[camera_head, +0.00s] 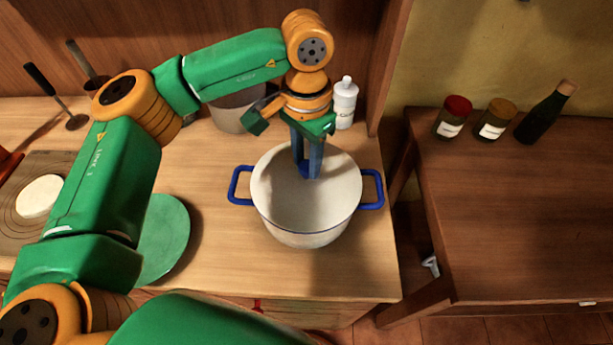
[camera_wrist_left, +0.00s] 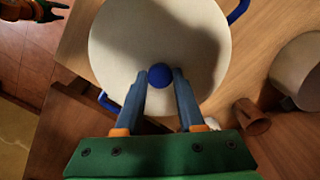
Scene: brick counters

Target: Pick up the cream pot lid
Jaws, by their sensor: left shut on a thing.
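The cream pot lid (camera_head: 330,195) lies over the cream pot (camera_head: 300,237) with blue side handles, on the wooden counter. My left gripper (camera_head: 308,173) points down at the lid's middle. In the left wrist view the lid (camera_wrist_left: 150,35) fills the upper middle, and its round blue knob (camera_wrist_left: 160,75) sits between my left fingertips (camera_wrist_left: 160,82). The left gripper is shut on the knob. I cannot tell whether the lid rests on the rim or is slightly raised. A part of my right gripper (camera_wrist_left: 38,10) shows small at the upper left; its jaws are unclear.
A grey pot (camera_head: 232,117) and a white bottle (camera_head: 344,103) stand behind the cream pot. A green plate (camera_head: 168,238) lies to its left. The right-hand counter (camera_head: 530,220) holds two jars and a dark bottle (camera_head: 545,118) at the back; its front is clear.

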